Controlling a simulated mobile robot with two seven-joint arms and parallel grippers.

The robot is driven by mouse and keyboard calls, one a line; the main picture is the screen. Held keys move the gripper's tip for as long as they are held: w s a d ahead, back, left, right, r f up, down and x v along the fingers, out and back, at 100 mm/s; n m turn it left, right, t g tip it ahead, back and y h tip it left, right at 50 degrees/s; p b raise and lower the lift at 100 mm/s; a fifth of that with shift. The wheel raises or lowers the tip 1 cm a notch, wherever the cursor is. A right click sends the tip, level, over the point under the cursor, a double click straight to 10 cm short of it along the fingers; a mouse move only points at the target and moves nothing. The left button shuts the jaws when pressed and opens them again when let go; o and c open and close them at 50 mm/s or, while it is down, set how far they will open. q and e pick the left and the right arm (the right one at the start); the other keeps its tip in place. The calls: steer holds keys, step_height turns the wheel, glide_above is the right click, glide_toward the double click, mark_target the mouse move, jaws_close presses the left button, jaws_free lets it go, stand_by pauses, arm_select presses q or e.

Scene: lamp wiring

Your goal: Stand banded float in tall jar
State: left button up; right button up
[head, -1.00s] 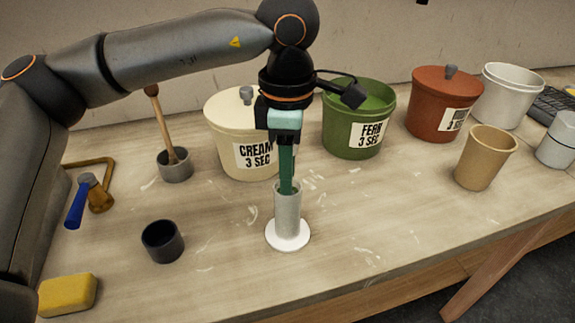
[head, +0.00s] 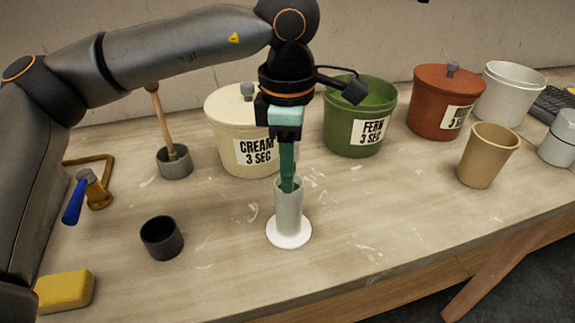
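A tall pale grey jar (head: 289,208) stands upright on a round white foot in the middle of the bench. My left gripper (head: 287,136) points straight down above it, its fingers closed on the upper part of a slim dark green float (head: 287,163). The float hangs about upright, with its lower end just inside the jar mouth. Its hidden lower tip and any other bands cannot be made out. I cannot tell whether it touches the jar wall. My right gripper is not in view.
A cream pot (head: 232,125) and a green pot (head: 359,122) stand close behind the jar. A dark cup (head: 161,240), a grey holder (head: 175,165) and a yellow sponge (head: 64,291) are on the left. A tan cup (head: 487,158) stands right. The bench front right is clear.

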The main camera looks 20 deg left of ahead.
arm_select(q)
steer(key=r, duration=0.4)
steer(key=r+p, duration=0.1)
steer(key=r, duration=0.7)
steer(key=shift+s+a+r+p, duration=0.1)
steer(key=shift+s+r+p, duration=0.15)
steer(key=shift+p, duration=0.05)
steer(key=shift+s, duration=0.1)
